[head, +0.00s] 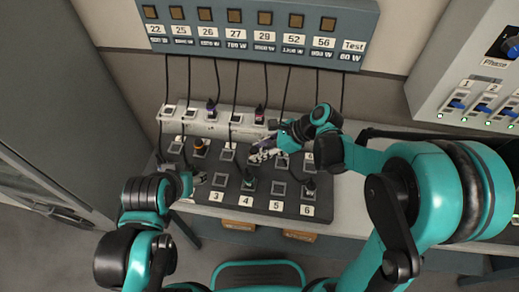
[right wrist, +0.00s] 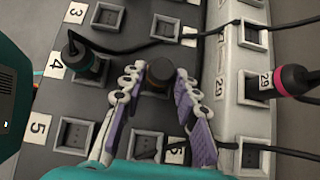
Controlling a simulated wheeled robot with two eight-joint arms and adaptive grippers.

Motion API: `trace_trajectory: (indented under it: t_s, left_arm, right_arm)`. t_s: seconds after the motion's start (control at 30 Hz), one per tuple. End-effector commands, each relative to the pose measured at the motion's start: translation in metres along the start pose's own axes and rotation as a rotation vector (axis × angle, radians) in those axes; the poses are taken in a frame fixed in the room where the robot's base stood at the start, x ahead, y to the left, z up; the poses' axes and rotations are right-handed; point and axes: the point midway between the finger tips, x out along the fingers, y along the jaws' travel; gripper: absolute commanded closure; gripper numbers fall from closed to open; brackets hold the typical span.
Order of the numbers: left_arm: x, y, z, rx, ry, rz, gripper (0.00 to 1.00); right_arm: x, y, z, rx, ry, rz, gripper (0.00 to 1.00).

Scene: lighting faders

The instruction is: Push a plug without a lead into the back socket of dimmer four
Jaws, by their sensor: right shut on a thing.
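The dimmer pack (head: 232,201) is a dark slab with two rows of square sockets, front labels 3 to 6 readable. My right gripper (head: 262,154) is over the back row in line with label 4. In the right wrist view, its purple-and-white fingers (right wrist: 157,86) are shut on a dark plug with a brownish top (right wrist: 159,70) and no lead showing. This plug stands at the back socket of dimmer four (right wrist: 155,93); how deep it sits I cannot tell. The front socket of four holds a teal-ringed plug with a lead (right wrist: 83,60). My left gripper (head: 196,181) is low by the pack's left end, its jaws unclear.
A white strip (head: 225,127) with sockets and purple and pink-ringed plugs (right wrist: 293,80) runs behind the pack. Black leads hang from the numbered wall panel (head: 262,45). Another dark plug (head: 200,147) stands in the back row at left.

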Motion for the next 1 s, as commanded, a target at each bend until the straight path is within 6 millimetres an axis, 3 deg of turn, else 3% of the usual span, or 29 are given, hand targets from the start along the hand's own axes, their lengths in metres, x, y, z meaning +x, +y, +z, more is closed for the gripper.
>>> trace_trajectory:
  t_s: [0.27,0.3,0.37,0.4,0.77,1.0]
  left_arm:
    - [0.0,0.0,0.0,0.0,0.0,0.0,0.46]
    - [0.0,0.0,0.0,0.0,0.0,0.0,0.46]
    - [0.0,0.0,0.0,0.0,0.0,0.0,0.46]
    - [0.0,0.0,0.0,0.0,0.0,0.0,0.46]
    - [0.0,0.0,0.0,0.0,0.0,0.0,0.46]
    - [0.0,0.0,0.0,0.0,0.0,0.0,0.46]
  right_arm:
    - [0.0,0.0,0.0,0.0,-0.001,0.0,1.0]
    - [0.0,0.0,0.0,0.0,-0.001,0.0,0.65]
    - [0.0,0.0,0.0,0.0,-0.001,0.0,0.49]
    - [0.0,0.0,0.0,0.0,-0.001,0.0,0.46]
    - [-0.006,-0.001,0.0,0.001,0.0,-0.001,0.46]
    - [-0.05,-0.001,0.0,0.003,-0.001,-0.003,0.46]
